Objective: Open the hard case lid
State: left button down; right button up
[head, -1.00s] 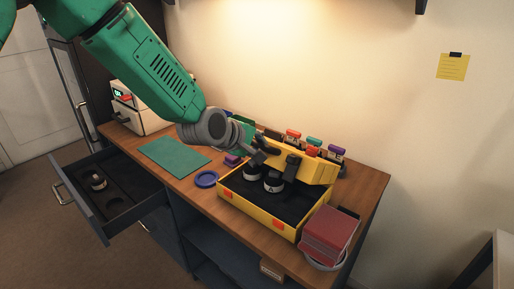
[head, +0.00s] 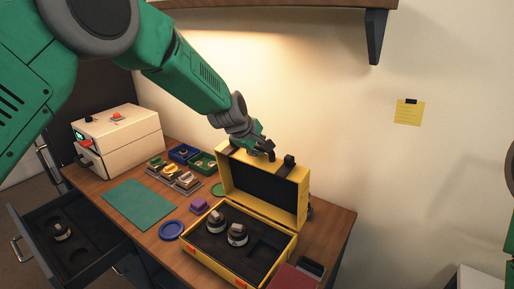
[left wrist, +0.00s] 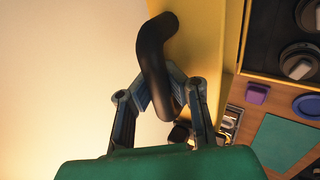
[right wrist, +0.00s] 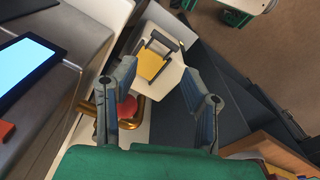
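The yellow hard case (head: 212,265) sits on the wooden bench with its lid (head: 302,203) standing up, roughly upright, and its dark lining facing me. Two black-and-white lens parts (head: 237,235) sit in the dark foam of the base. My left gripper (head: 262,150) is at the lid's top edge. In the left wrist view the black lid handle (left wrist: 151,55) lies between the left fingers (left wrist: 157,82), which are closed in on it. My right gripper (right wrist: 158,72) is open and empty, away from the case.
A purple block (head: 198,206), blue ring (head: 172,230) and green mat (head: 139,203) lie left of the case. Small bins (head: 184,153) stand behind them. An open drawer (head: 62,245) juts out at left. A red book stack (head: 294,279) sits at the front right. A wall shelf (head: 290,4) hangs above.

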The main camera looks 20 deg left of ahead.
pick_arm(q)
jog(key=shift+w+d+r+g, duration=0.2)
jog(key=shift+w+r, duration=0.1)
jog(key=shift+w, duration=0.35)
jog(key=shift+w+d+r+g, duration=0.15)
jog(key=shift+w+r+g, duration=0.1)
jog(key=shift+w, duration=0.35)
jog(key=shift+w+d+f+g+p, duration=0.1)
jog(key=shift+w+d+g+p, duration=0.15)
jog(key=shift+w+p, duration=0.25)
jog(key=shift+w, duration=0.1)
jog(key=c, duration=1.5)
grip_release()
jog(key=shift+o, duration=0.2)
jog(key=shift+s+d+f, duration=0.1)
jog(key=shift+s, duration=0.2)
jog(key=v, duration=1.2)
jog(key=shift+d, duration=0.25)
jog(key=shift+s, duration=0.1)
